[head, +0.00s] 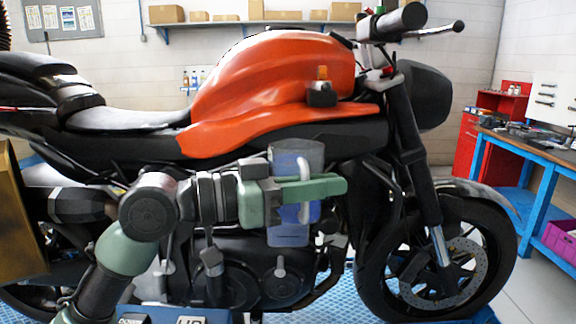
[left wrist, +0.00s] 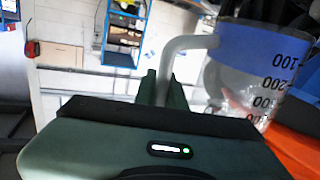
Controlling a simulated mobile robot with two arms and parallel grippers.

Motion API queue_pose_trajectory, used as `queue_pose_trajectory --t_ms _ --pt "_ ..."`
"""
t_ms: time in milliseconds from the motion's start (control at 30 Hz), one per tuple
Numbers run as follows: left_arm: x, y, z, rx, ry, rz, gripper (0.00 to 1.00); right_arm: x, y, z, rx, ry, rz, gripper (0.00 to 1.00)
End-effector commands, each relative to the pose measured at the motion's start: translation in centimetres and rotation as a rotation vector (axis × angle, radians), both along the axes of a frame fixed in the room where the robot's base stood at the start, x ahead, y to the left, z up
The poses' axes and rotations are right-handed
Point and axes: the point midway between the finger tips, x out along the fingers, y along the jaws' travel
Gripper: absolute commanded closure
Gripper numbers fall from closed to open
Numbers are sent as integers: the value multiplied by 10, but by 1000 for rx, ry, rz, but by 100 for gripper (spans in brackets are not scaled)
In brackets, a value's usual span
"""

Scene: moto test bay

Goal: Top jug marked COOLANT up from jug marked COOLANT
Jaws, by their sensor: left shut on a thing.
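My left gripper (head: 335,186) reaches in from the left in front of the motorcycle. It is shut on the handle of a clear jug (head: 297,152), which looks upright in the head view. The jug has a blue band of liquid at its base, and its handle, body and scale marks show in the left wrist view (left wrist: 245,85), inverted. My left gripper also shows there (left wrist: 162,85), at the handle. A blue, see-through piece (head: 288,238) shows just below the held jug; I cannot tell whether it is a second jug. No COOLANT marking is readable. My right gripper is not in view.
The motorcycle with its orange tank (head: 270,75) stands close behind the jug on a blue lift. A control box (head: 185,315) marked DOWN and UP shows at the bottom edge. A blue workbench (head: 545,150) and a magenta crate (head: 560,238) are at the right.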

Motion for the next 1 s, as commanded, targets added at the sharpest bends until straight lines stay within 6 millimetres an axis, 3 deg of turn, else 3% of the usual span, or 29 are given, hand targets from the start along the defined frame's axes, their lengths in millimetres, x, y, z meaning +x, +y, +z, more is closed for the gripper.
queue_pose_trajectory --t_ms 100,233,567,1000 --pt "-6 0 -9 5 -67 0 100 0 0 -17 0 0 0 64" --pt "-9 -1 -9 10 -112 1 100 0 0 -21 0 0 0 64" --pt "-12 -1 -3 10 -112 0 100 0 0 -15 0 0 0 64" --pt "-44 -5 21 11 -111 0 100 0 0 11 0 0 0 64"
